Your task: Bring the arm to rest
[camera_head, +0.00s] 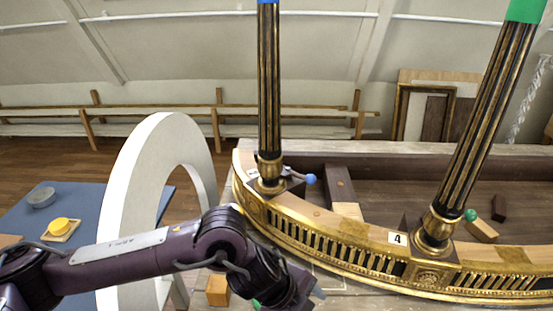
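My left arm (185,248) comes in from the left, dark purple with a pale label plate. It bends at a joint and drops to the bottom edge, in front of the gilt console's curved rail. The end of my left gripper (296,296) is at the bottom edge. Its fingers are cut off or hidden, so I cannot see whether it is open or what is near its tips. My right arm and gripper are not in view.
The gilt console (345,238) stands upside down on a bench, two black-and-gold legs (269,90) (487,120) upright. A white ring (140,185) stands beside my arm. A blue table (95,205) holds a grey tin (41,197) and yellow item (60,227). An orange block (217,291) is below.

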